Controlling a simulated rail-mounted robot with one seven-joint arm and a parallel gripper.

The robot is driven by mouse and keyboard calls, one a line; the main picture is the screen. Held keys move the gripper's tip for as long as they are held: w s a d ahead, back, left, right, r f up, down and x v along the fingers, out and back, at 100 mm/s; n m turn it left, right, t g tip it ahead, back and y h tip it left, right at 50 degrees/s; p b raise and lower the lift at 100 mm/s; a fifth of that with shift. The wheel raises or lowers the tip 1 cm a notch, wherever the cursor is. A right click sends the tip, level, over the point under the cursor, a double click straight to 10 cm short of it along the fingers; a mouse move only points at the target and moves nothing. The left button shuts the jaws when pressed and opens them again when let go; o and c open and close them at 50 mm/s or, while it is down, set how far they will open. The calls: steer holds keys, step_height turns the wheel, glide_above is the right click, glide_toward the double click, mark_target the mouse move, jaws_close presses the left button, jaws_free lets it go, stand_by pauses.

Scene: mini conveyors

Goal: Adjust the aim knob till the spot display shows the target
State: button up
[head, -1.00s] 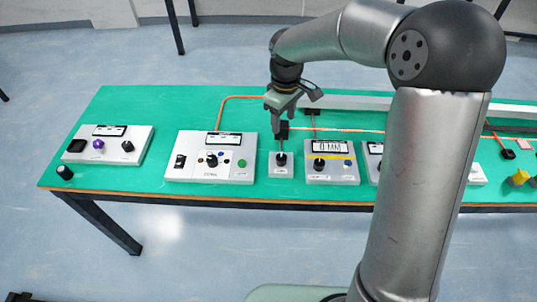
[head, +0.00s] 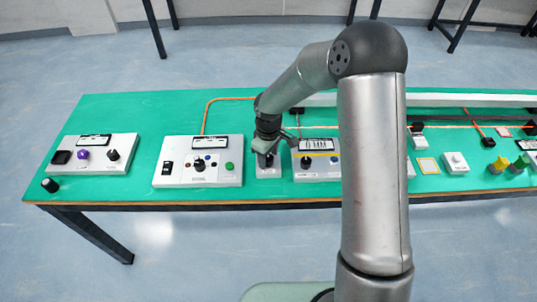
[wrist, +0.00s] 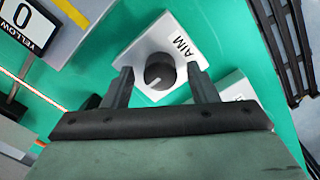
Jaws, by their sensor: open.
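The aim knob (wrist: 160,71) is a round dark knob with a pale pointer line, on a small white box marked AIM (wrist: 185,38). In the wrist view my gripper (wrist: 160,70) is open, with one finger on each side of the knob. The fingers look apart from it, and I cannot tell if either touches. In the head view my gripper (head: 266,151) is low over the small aim box (head: 269,172) and partly hides it. A black-framed display (wrist: 27,22) at the wrist view's upper left shows a 0 and the word YELLOW. I cannot tell which display is the spot display.
A yellow-striped box with a display (head: 319,144) stands close right of the aim box. A white control panel (head: 226,175) stands close left, and another panel (head: 122,165) farther left. The green bench (head: 150,112) is clear at the back left.

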steer(key=c, duration=1)
steer(key=shift+b, duration=0.3)
steer(key=m+b, duration=0.2)
steer(key=m, duration=0.1)
steer(key=shift+f+m+b, duration=0.1)
steer(key=shift+m+b, duration=0.25)
steer(key=shift+m, duration=0.05)
steer(key=shift+m+b, duration=1)
steer(key=shift+m, duration=0.9)
steer(key=o, duration=1)
